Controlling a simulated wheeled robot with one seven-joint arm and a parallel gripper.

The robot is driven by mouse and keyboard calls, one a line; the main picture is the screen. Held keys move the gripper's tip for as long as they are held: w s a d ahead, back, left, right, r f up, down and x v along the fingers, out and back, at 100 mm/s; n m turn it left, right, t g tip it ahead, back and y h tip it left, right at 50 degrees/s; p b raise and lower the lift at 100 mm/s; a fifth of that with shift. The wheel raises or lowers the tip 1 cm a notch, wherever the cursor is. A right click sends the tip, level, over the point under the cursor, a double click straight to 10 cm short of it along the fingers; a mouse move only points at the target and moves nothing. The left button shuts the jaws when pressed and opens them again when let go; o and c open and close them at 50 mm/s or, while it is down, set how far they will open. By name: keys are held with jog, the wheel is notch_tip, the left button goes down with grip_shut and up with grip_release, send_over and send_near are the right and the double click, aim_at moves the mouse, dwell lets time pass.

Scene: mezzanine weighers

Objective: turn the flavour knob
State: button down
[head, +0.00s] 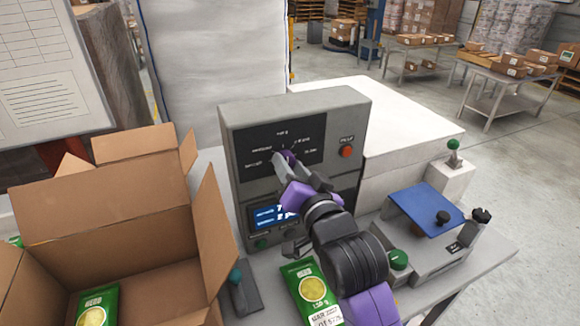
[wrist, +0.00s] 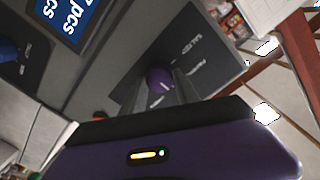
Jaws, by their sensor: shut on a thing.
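The flavour knob (wrist: 159,78) is a small purple knob on the dark upper panel of a grey control box (head: 230,130). In the head view it is mostly hidden behind my fingers, with a bit of purple showing (head: 289,156). In the wrist view the two fingers (wrist: 163,92) lie on either side of the knob. The knob's pointer direction is hard to tell.
A red button (head: 347,151) is right of the knob. A lit blue display (head: 268,216) sits below. An open carton (head: 150,235) stands left, with a green packet (head: 98,306) inside. Another green packet (head: 309,290) lies below my arm. A blue-topped device (head: 427,208) is at right.

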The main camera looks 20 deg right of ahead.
jog(key=c, duration=0.9)
grip_release()
jog(key=s+b, duration=0.1)
jog(key=s, duration=0.7)
jog(key=shift+a+r+b, duration=0.1)
jog(key=shift+r+b, duration=0.05)
jog(key=shift+b, duration=0.2)
jog(key=shift+w, duration=0.1)
